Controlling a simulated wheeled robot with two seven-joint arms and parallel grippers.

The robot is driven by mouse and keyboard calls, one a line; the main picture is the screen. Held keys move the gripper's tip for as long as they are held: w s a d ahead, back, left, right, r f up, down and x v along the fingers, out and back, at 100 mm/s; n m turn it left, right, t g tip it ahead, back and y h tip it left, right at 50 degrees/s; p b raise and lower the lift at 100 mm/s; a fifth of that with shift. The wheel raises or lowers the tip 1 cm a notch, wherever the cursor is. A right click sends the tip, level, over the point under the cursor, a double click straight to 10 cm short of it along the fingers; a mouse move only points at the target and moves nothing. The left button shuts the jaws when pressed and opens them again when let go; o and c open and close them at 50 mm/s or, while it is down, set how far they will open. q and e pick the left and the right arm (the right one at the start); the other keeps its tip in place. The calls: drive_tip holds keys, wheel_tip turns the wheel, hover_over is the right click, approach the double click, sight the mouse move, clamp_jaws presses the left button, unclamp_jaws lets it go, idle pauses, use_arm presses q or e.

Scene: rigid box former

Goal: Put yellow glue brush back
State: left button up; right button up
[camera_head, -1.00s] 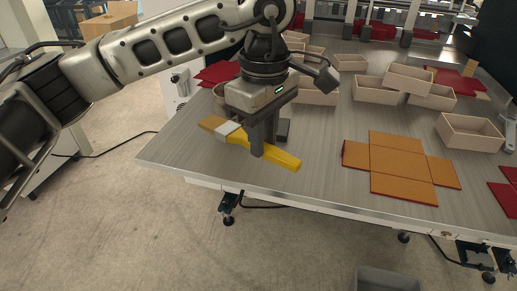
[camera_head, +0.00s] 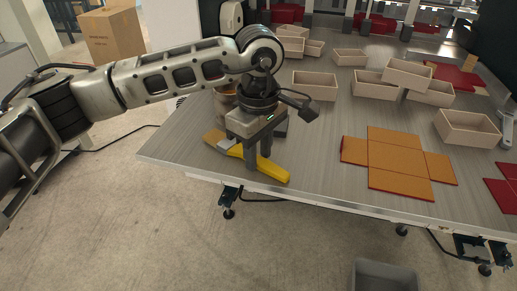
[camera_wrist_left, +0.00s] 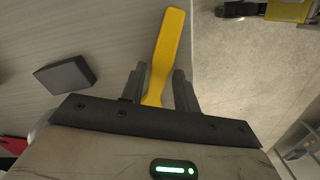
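The yellow glue brush (camera_head: 274,172) lies at the table's near left edge, bristle end to the left and yellow handle to the right. My left gripper (camera_head: 257,160) is above it, fingers down. In the left wrist view the fingers (camera_wrist_left: 160,88) stand apart on either side of the yellow handle (camera_wrist_left: 166,45), with a visible gap on the right side. The gripper's body hides the brush head there. A tan round container (camera_head: 224,100) stands just behind the gripper, partly hidden by the arm. My right gripper is not in view.
A small dark block (camera_wrist_left: 66,76) lies beside the gripper. An orange cross-shaped box blank (camera_head: 397,160) lies to the right. Several open wooden boxes (camera_head: 314,85) stand farther back. The table's front edge runs close to the brush.

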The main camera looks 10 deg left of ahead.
sight(259, 159)
use_arm(q)
drive_tip(key=shift+o, duration=0.5)
drive_tip(key=shift+r, duration=0.1)
wheel_tip(259, 159, up, 12)
drive_tip(key=b, duration=0.1)
